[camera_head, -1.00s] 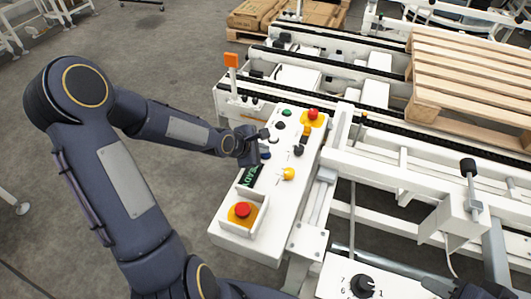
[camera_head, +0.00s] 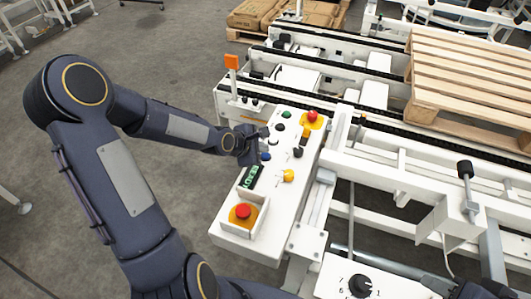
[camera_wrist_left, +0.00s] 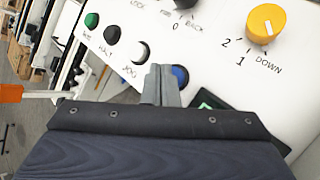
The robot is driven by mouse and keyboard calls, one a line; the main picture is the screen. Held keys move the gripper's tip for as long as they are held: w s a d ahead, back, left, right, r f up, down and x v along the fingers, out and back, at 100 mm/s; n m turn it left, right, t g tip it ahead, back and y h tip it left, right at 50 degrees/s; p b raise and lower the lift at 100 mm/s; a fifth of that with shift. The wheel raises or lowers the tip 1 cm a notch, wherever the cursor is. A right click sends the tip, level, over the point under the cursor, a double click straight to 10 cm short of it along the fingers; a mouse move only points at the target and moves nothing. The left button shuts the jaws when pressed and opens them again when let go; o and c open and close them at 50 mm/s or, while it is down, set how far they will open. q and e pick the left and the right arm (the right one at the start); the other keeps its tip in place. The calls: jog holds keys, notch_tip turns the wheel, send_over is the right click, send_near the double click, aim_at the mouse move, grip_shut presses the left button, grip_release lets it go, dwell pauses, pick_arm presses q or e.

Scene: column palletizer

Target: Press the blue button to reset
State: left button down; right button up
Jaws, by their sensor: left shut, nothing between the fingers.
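The blue button (camera_head: 265,156) sits on the white control panel (camera_head: 232,232), just above the small display (camera_head: 251,177). In the left wrist view the blue button (camera_wrist_left: 181,76) shows just right of my fingertips, which hide part of its left side. My left gripper (camera_head: 262,134) is shut and empty, over the panel at the button's upper side.
A red emergency button (camera_head: 243,211) stands in a raised guard at the near end. A yellow knob (camera_head: 288,175), a black knob (camera_head: 298,152) and a red button (camera_head: 312,114) are close by. An orange-topped post (camera_head: 232,62) stands behind the panel. Conveyor rails and a pallet (camera_head: 470,80) are beyond.

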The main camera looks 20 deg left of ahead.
pick_arm(q)
jog(key=shift+r, duration=0.1)
notch_tip(320, 180, up, 5)
jog(key=p, duration=0.4)
jog(key=shift+p, duration=0.4)
dwell(0.4)
jog(key=s+d+r+m+g, duration=0.1)
jog(key=s+r+m, duration=0.3)
jog(key=s+m, duration=0.3)
jog(key=s+d+r+m+g, duration=0.1)
jog(key=s+d+r+m, duration=0.1)
jog(key=s+r+m, duration=0.2)
jog(key=s+d+r+m+g, duration=0.1)
jog(key=s+r+m, duration=0.4)
jog(key=s+m, duration=0.5)
jog(key=s, duration=0.5)
jog(key=shift+s+d+h, duration=0.3)
jog(key=shift+s+d, duration=0.05)
jog(key=shift+s, duration=0.05)
dwell(1.4)
